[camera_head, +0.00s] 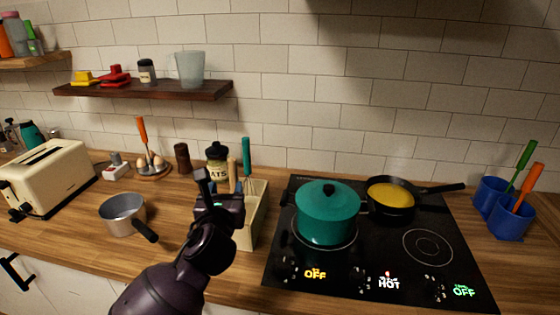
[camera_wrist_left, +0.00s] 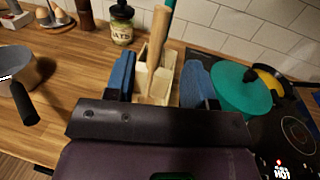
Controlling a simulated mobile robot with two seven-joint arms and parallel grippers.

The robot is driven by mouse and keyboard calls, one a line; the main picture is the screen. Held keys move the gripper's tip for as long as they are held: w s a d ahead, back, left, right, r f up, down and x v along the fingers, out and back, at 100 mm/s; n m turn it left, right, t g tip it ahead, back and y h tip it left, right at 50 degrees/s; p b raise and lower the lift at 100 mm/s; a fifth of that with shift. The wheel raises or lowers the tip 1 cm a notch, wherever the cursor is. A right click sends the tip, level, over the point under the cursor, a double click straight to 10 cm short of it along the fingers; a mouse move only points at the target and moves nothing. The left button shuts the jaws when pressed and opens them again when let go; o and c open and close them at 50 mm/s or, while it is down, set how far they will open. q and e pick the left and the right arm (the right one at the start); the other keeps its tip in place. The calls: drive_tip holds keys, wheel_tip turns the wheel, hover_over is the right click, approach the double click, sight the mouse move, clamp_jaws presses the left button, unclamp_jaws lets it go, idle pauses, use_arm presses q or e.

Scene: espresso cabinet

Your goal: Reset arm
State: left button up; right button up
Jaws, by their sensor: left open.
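My left gripper (camera_head: 219,186) is raised over the counter in front of the cream utensil box (camera_head: 252,225). In the left wrist view its two blue fingers (camera_wrist_left: 160,82) are wide apart and open. The wooden handle (camera_wrist_left: 158,42) of a utensil standing in the box shows between the fingers, with gaps on both sides; whether it is in reach of them I cannot tell. A teal handle (camera_head: 246,155) also stands up from the box. My arm hides part of the box in the head view. My right gripper is not in view.
The black cooktop (camera_head: 290,270) bears a teal lidded pot (camera_head: 327,218) and a black pan (camera_head: 404,198); one display reads HOT. A grey saucepan (camera_head: 122,212) and a cream toaster (camera_head: 50,180) stand left. Blue utensil cups (camera_head: 510,225) stand right.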

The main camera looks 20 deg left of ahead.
use_arm(q)
drive_tip(key=s+f+n+g+h, duration=0.3)
drive_tip(key=s+f+n+g, duration=0.4)
drive_tip(key=s+f+n, duration=0.75)
drive_tip(key=s+d+f+n+g+h, duration=0.2)
drive_tip(key=s+d+n+g, duration=0.1)
drive_tip(key=s+n, duration=0.4)
drive_tip(key=s+d+f+n+g+h, duration=0.25)
drive_tip(key=s+n, duration=0.25)
drive_tip(key=n, duration=0.4)
drive_tip(key=w+f+t+b, duration=0.1)
drive_tip(key=w+f+t, duration=0.2)
drive_tip(key=f, duration=0.3)
drive_tip(key=w+f+t, duration=0.4)
drive_tip(key=f, duration=0.2)
drive_tip(key=shift+d+f+t+b, duration=0.2)
drive_tip(key=shift+f+t+b, duration=0.15)
drive_tip(key=shift+f+b, duration=0.05)
drive_tip(key=shift+m, duration=0.25)
